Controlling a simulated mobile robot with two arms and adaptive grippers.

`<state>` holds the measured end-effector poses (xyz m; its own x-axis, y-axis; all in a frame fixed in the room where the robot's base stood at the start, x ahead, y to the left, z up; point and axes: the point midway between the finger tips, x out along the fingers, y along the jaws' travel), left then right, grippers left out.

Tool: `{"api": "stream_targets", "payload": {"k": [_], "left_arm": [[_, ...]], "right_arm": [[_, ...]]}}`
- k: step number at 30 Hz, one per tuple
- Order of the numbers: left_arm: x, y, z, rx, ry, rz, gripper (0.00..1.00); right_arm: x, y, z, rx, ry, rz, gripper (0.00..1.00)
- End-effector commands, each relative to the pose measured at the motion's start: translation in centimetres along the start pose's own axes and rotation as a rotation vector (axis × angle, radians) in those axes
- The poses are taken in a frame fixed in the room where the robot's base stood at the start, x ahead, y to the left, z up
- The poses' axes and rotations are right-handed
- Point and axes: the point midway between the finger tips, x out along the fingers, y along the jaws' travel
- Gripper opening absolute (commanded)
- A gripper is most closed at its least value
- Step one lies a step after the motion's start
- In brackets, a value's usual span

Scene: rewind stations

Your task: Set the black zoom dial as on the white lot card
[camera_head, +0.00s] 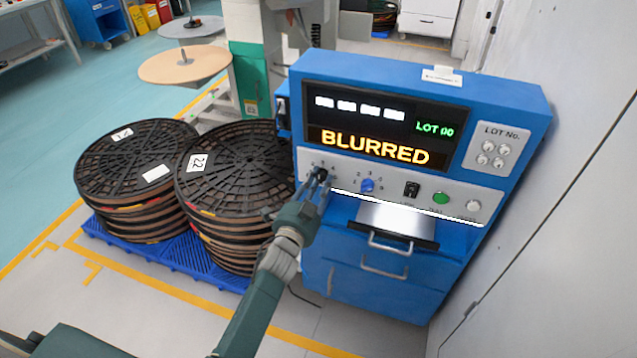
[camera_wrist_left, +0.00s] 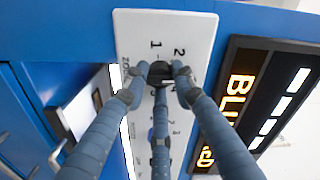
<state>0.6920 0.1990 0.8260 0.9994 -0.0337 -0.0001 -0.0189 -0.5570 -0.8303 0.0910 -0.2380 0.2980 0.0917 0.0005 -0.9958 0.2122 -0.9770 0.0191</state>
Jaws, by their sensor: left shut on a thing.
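The black zoom dial (camera_head: 321,174) sits at the left end of the white control strip on the blue station. My left gripper (camera_head: 316,186) is shut on it from the front. In the left wrist view the fingers (camera_wrist_left: 160,82) close around the black dial (camera_wrist_left: 160,68), with the printed numbers 1 and 2 beside it. The fingers partly cover the dial, and I cannot tell where it points. A small white card (camera_head: 441,76) lies on the station's top; its print is too small to read. The display (camera_head: 375,147) reads BLURRED and LOT 00. My right gripper is not in view.
A blue dial (camera_head: 367,185), a black switch (camera_head: 411,189), a green button (camera_head: 441,198) and a pale button (camera_head: 474,206) follow along the strip. LOT No. buttons (camera_head: 492,153) are at upper right. Stacked black reels (camera_head: 235,165) stand close on the left.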

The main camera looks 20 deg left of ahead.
Motion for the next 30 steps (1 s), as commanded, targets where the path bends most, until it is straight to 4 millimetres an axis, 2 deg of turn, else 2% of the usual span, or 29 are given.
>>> {"api": "stream_targets", "payload": {"k": [9, 22, 23, 25, 30], "left_arm": [[-0.02, 0.06, -0.02, 0.085, 0.000, 0.001, 0.00], [-0.02, 0.05, -0.04, 0.093, 0.001, 0.001, 0.00], [-0.02, 0.06, -0.04, 0.092, 0.001, 0.001, 0.30], [-0.02, 0.06, -0.04, 0.092, 0.001, 0.001, 0.44], [-0.01, 0.05, -0.03, 0.092, 0.000, 0.001, 0.45]], "right_arm": [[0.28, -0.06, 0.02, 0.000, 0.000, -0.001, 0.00], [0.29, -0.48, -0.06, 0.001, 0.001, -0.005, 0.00], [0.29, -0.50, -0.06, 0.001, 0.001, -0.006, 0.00], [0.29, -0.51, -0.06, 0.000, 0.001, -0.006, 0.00], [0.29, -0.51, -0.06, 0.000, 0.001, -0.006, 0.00]]}}
